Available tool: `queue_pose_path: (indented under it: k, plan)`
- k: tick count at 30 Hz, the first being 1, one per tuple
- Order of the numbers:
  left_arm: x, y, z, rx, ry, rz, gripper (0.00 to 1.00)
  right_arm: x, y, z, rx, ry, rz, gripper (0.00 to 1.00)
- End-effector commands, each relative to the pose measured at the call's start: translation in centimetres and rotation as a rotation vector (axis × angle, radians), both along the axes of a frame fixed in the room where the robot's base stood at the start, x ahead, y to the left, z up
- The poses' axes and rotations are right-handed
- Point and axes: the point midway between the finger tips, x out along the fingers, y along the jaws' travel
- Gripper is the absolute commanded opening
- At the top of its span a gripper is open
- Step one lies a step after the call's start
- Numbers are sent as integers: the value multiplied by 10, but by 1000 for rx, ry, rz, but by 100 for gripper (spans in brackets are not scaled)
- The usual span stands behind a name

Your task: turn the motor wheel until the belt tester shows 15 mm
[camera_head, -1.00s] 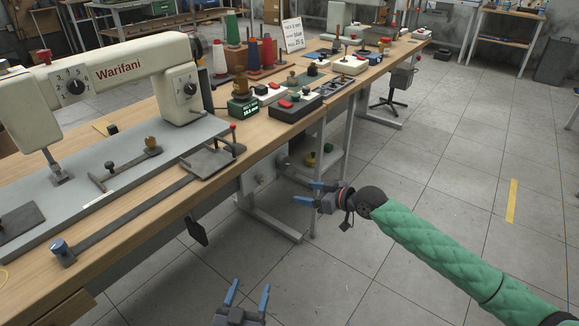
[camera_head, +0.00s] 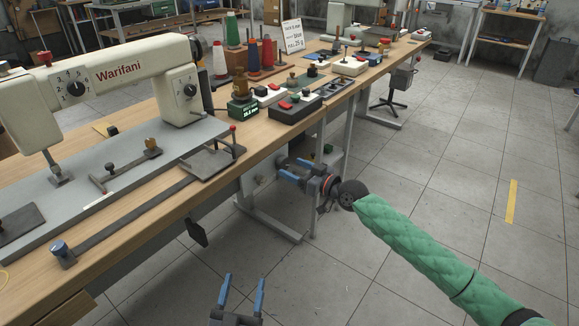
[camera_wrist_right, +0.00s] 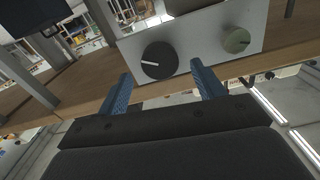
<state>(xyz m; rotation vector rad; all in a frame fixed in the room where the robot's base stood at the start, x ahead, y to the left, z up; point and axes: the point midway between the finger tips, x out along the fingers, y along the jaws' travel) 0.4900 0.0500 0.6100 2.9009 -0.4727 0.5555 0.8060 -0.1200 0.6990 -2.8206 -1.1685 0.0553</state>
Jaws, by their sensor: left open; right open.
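In the right wrist view a light panel under the table edge carries a dark round knob (camera_wrist_right: 158,60) with a white mark and a smaller pale knob (camera_wrist_right: 237,40). I cannot tell whether the dark knob is the motor wheel. My right gripper (camera_head: 288,167) is open and empty beside the bench's underside. In its wrist view the fingertips (camera_wrist_right: 161,72) straddle the dark knob, seemingly short of it. My left gripper (camera_head: 244,278) is open and empty, low in front.
A cream sewing machine (camera_head: 130,68) stands on the wooden bench (camera_head: 140,232). Thread cones (camera_head: 250,55), a black box with a red button (camera_head: 295,107) and a note card (camera_head: 292,35) stand farther along. Grey bench legs (camera_head: 270,222) are near my right gripper.

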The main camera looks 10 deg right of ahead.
Motion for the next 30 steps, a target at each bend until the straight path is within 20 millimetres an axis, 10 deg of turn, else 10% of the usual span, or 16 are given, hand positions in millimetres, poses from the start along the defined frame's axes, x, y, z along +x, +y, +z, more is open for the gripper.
queue_pose_path:
  k: [18, 25, 30]
  plan:
    - [0, 0, -7, 7, 21, -1, 65, 18, 18, 0, -1, -1, 0, 68]
    - [0, 0, -6, 6, 20, -1, 65, 18, 18, 0, -1, -1, 0, 25]
    - [1, 0, -5, 6, 22, -2, 65, 18, 17, 0, 16, 16, 0, 23]
